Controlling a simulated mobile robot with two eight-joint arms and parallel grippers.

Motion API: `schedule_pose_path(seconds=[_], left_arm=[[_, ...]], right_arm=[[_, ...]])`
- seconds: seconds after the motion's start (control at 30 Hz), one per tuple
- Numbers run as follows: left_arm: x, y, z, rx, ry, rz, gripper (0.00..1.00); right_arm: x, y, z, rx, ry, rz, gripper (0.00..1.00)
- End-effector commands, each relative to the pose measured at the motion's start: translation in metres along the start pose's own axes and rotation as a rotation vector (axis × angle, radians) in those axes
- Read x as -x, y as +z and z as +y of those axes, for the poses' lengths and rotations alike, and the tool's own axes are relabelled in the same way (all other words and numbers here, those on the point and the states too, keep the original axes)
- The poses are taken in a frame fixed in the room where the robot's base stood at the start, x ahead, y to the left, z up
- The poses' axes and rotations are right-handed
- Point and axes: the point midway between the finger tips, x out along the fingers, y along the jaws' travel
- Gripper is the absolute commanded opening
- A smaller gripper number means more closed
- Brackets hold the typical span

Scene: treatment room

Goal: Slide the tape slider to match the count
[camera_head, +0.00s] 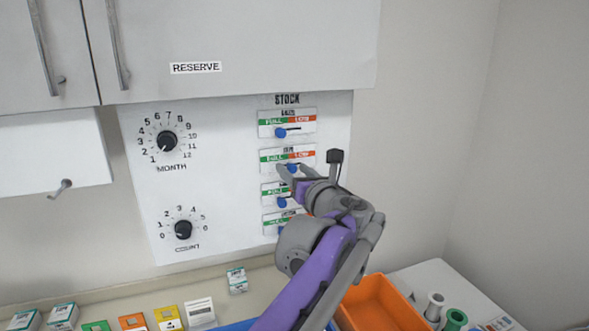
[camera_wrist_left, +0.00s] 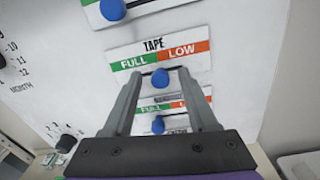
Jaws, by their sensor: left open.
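The tape slider is the second card down on the STOCK panel. Its label (camera_wrist_left: 180,52) reads TAPE, with green FULL at left and red LOW at right. Its blue knob (camera_wrist_left: 160,78) sits near the middle, below the line between the two colours; it also shows in the head view (camera_head: 292,168). My left gripper (camera_wrist_left: 158,74) is open, with one finger on each side of the knob; contact cannot be told. In the head view the left gripper (camera_head: 290,173) reaches the card from the lower right. The COUNT dial (camera_head: 183,230) is at lower left; its exact reading is unclear. The right gripper is not in view.
Another slider (camera_head: 281,132) is above the tape card, and further sliders (camera_head: 282,202) are below, partly behind my arm. The MONTH dial (camera_head: 167,141) is at left. An orange bin (camera_head: 378,305) and several small boxes (camera_head: 200,311) are on the counter. The RESERVE cabinet (camera_head: 240,55) overhangs the panel.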

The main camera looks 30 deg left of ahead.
Motion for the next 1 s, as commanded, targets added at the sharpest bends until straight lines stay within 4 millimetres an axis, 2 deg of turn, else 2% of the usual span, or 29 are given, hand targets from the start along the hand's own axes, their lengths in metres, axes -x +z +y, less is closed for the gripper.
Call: schedule_pose_path(seconds=[0.3, 0.63, 1.0], left_arm=[[-0.0031, -0.0006, 0.0, 0.0, 0.0, 0.0, 0.58], [-0.0028, -0.0004, 0.0, 0.001, 0.0, 0.0, 0.0], [-0.0027, -0.0004, 0.0, 0.001, 0.0, 0.0, 0.0]], right_arm=[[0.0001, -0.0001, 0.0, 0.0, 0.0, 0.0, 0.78], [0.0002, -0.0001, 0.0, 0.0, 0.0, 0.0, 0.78], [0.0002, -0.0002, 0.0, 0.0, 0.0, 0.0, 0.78]])
